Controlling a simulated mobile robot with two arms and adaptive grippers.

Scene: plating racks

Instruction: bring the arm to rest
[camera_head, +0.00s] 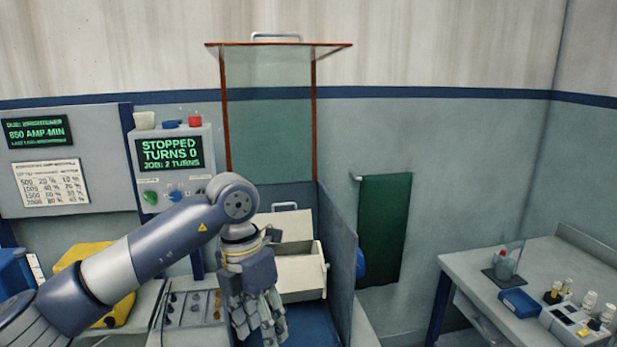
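My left arm comes in from the lower left, bends at a raised joint, and points its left gripper (257,312) downward. The gripper hangs in front of a cream box-like unit (300,273), left of a grey side panel (340,260). Its jointed fingers point down and their tips are near the bottom of the view. I cannot tell whether they are open or shut, or whether anything is between them. My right gripper is not in view.
A control box (172,165) reads "STOPPED TURNS 0, JOB: 2 TURNS". A clear framed guard (270,130) stands raised behind the arm. A bench (480,265) with bottles stands right.

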